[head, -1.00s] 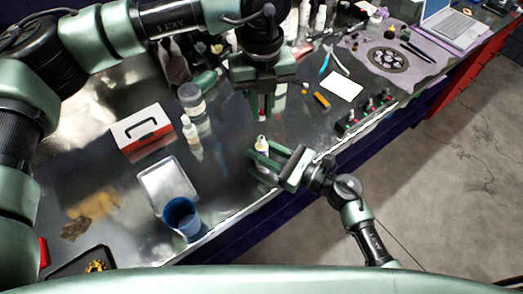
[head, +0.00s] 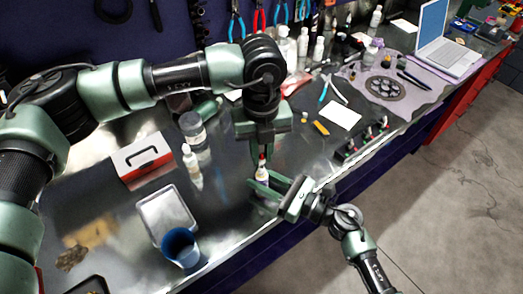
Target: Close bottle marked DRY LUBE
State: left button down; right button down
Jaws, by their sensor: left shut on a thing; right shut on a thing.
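A small white bottle (head: 262,174) with a dark label stands upright over the bench; I cannot read the label. My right gripper (head: 265,180) is shut around its body from the front right. A small red cap (head: 262,157) sits at the bottle's top, in line with its neck. My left gripper (head: 262,152) points straight down from above and is shut on the cap. Whether the cap is fully seated on the neck is too small to tell.
A small dropper bottle (head: 193,168) and a large jar (head: 193,130) stand left of the grippers. A metal tray (head: 165,212), a blue cup (head: 181,246) and a red-white box (head: 142,158) lie further left. Pliers (head: 331,90), a white card (head: 340,114) and a laptop (head: 447,42) are right.

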aim_at(261, 179)
pick_arm(q)
jog(key=shift+f, duration=0.85)
jog(key=shift+f, duration=0.6)
